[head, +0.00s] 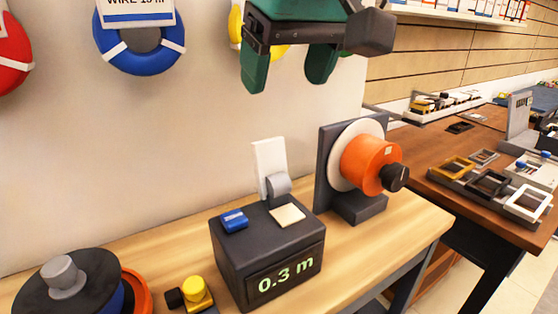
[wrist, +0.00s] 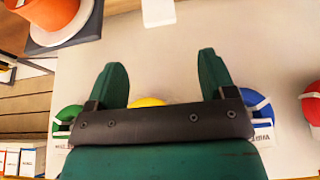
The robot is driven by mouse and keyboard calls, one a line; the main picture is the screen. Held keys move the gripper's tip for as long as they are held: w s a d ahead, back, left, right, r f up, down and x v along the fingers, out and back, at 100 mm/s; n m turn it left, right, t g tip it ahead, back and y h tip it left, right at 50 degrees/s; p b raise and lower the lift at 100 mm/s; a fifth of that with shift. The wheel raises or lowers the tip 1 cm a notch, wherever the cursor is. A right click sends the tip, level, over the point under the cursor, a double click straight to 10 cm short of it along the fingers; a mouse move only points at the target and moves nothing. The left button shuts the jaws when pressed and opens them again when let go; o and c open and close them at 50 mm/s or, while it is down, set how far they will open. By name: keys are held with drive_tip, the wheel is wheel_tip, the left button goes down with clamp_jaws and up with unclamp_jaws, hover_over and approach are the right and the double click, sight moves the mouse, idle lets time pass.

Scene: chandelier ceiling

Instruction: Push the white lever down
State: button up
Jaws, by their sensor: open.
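The white lever (head: 268,163) stands upright at the back of a dark box (head: 232,262) whose front reads "0.3 m". It rises from a grey rounded pivot. A blue button and a cream button sit on the box top. My gripper (head: 287,76) is open and empty, above the lever and apart from it, with both green fingers pointing down. In the wrist view the fingers of my gripper (wrist: 163,68) are spread. What looks like the white lever (wrist: 158,12) is cut off at the top edge, beyond the fingertips.
An orange spool (head: 367,160) on a dark upright stand is right of the box. A small yellow knob (head: 195,290) and a dark reel (head: 68,285) are to its left. Coloured wire coils, such as the blue one (head: 140,60), hang on the wall. Space around the lever top is clear.

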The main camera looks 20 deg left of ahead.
sight(266, 156)
drive_tip(key=b+x, duration=0.1)
drive_tip(key=x, duration=1.3)
drive_tip(key=shift+d+f+b, duration=0.1)
drive_tip(key=shift+f+b, duration=0.2)
drive_tip(key=shift+f, duration=0.1)
